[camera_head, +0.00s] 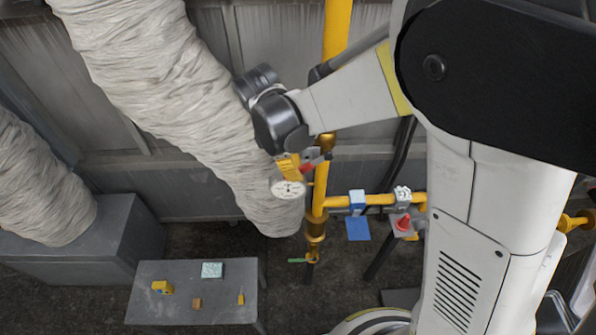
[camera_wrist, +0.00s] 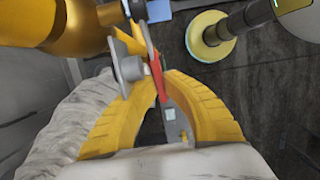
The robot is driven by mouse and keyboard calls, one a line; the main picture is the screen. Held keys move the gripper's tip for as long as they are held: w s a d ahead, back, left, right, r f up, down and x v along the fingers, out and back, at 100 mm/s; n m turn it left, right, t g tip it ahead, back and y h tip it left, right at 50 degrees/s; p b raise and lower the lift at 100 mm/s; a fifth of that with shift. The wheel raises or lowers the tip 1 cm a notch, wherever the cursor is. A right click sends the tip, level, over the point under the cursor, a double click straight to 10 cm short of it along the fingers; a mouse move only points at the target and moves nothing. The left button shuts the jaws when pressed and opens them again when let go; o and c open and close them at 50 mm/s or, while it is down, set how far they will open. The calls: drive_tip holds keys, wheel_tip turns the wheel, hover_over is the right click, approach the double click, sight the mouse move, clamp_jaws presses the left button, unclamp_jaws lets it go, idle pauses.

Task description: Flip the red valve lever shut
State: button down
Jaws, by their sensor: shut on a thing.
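The red valve lever (camera_wrist: 156,77) is in the wrist view, between the yellow fingers of my gripper (camera_wrist: 155,82). My gripper is shut on it. The lever joins a grey metal valve part (camera_wrist: 130,68) beside a brass-coloured fitting (camera_wrist: 82,28). In the head view my gripper (camera_head: 301,167) is at the vertical yellow pipe (camera_head: 321,183), with a bit of the red lever (camera_head: 311,157) showing beside the fingers. The fingers hide part of the lever, and I cannot tell its exact angle to the pipe.
A white round dial (camera_head: 289,190) is just below my gripper. A yellow side pipe (camera_head: 378,200) runs right, with a blue plate (camera_head: 358,229) and a red knob (camera_head: 403,222) near it. A thick wrapped duct (camera_head: 165,80) is close on the left. A low grey table (camera_head: 180,312) holds small objects.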

drive_tip(key=shift+a+r+y, duration=0.25)
drive_tip(key=shift+r+y, duration=0.3)
drive_tip(key=shift+y, duration=0.25)
drive_tip(key=shift+a+r+y, duration=0.2)
drive_tip(key=shift+r+y, duration=0.4)
drive_tip(key=shift+y, duration=0.2)
drive_tip(key=shift+a+r+y, duration=0.25)
drive_tip(key=shift+r+y, duration=0.3)
drive_tip(key=shift+y, duration=0.25)
drive_tip(key=c, duration=1.5)
unclamp_jaws()
wheel_tip(320, 180, up, 12)
drive_tip(key=d, duration=0.1)
drive_tip(key=shift+d, duration=0.4)
